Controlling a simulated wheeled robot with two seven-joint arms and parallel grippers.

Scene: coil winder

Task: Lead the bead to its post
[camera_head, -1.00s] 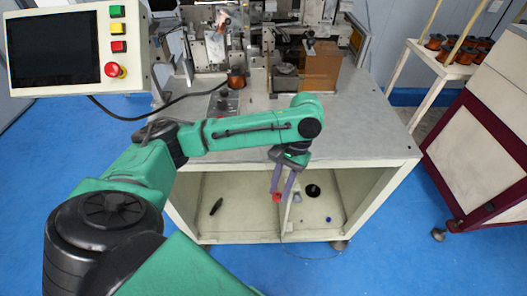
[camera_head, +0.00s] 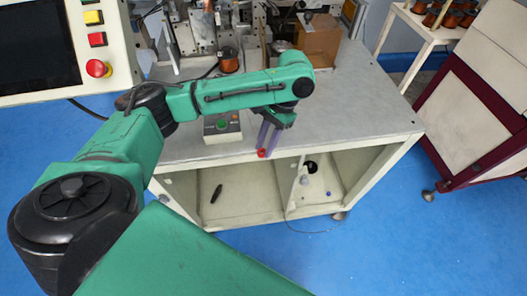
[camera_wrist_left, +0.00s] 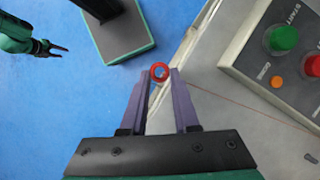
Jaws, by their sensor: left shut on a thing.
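The red ring-shaped bead (camera_head: 262,153) is held between the purple fingertips of my left gripper (camera_head: 268,138), by the bench's front edge in the head view. In the left wrist view the bead (camera_wrist_left: 160,72) sits at the tips of my left gripper (camera_wrist_left: 159,80), which is shut on it. A thin reddish line (camera_wrist_left: 240,103) runs from near the bead to the right across the bench. I cannot make out the post. My right gripper (camera_wrist_left: 58,48) shows small at the upper left of the wrist view, its dark fingers apart and empty.
A control box with a green button (camera_head: 222,126) stands on the bench (camera_head: 355,110), left of my left gripper. A copper spool (camera_head: 228,60) and the winder stand behind. The lower shelf (camera_head: 240,200) holds small items.

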